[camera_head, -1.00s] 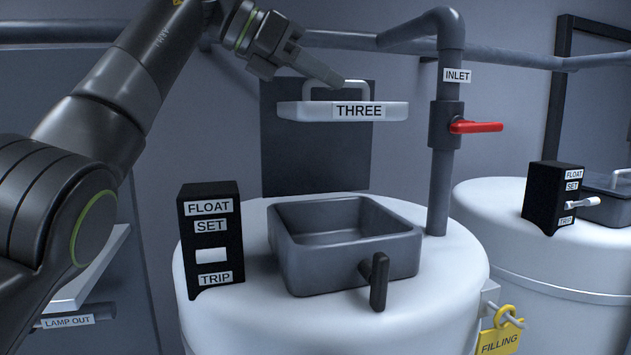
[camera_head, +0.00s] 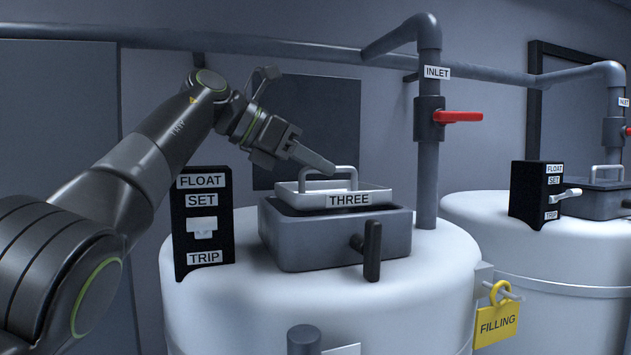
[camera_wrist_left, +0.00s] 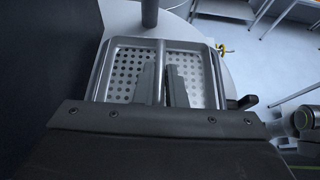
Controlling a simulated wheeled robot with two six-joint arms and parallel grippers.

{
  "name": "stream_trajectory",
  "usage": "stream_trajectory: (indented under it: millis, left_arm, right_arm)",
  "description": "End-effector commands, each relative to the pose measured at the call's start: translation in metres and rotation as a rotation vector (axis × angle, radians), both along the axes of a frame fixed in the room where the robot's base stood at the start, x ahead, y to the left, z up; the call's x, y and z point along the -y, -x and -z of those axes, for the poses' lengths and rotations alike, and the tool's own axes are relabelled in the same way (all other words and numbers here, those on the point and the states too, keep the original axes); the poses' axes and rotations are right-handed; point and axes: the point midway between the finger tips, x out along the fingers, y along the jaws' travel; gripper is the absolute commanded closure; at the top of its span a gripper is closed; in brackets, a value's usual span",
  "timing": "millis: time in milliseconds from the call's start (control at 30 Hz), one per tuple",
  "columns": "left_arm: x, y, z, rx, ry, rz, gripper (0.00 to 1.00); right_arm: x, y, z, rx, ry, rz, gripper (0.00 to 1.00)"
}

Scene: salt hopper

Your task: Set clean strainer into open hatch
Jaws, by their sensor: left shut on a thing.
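The strainer (camera_head: 375,196) is a light tray labelled THREE, with a perforated floor (camera_wrist_left: 122,72) in the left wrist view and a bar handle across its top. In the head view it sits level at the mouth of the grey box-shaped hatch (camera_head: 310,252) on the white tank, its labelled rim standing above the hatch rim. Whether it rests on the hatch is hard to tell. My left gripper (camera_head: 328,168) is shut on the strainer's handle (camera_head: 346,170); its fingers (camera_wrist_left: 165,85) straddle the bar in the wrist view. My right gripper is not seen.
A black FLOAT/SET/TRIP box (camera_head: 203,225) stands left of the hatch. A grey inlet pipe (camera_head: 427,170) with a red valve handle (camera_head: 458,117) rises behind it. A yellow FILLING padlock (camera_head: 497,322) hangs at the tank's right. A second tank (camera_head: 480,215) stands further right.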

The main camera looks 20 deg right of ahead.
Motion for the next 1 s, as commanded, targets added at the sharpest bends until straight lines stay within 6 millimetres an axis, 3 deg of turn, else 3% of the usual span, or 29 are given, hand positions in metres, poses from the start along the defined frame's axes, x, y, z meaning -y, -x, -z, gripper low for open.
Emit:
stream_trajectory:
  millis: [33,300,800,833,1000]
  left_arm:
    - [0.000,-0.001,0.007,0.003,0.002,-0.001,1.00]
    - [0.000,-0.001,0.006,0.004,0.003,0.000,1.00]
    - [0.000,-0.002,0.019,0.001,0.002,0.000,1.00]
    - [0.000,-0.002,0.020,0.000,0.001,-0.001,0.88]
    - [0.000,-0.002,0.020,-0.001,0.001,-0.002,0.68]
  right_arm:
    - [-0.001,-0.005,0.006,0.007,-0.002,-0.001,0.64]
    - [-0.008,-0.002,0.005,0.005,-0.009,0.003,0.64]
    - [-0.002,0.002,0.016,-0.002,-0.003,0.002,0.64]
    - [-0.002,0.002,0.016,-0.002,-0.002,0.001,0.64]
    - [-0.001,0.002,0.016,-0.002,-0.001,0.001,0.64]
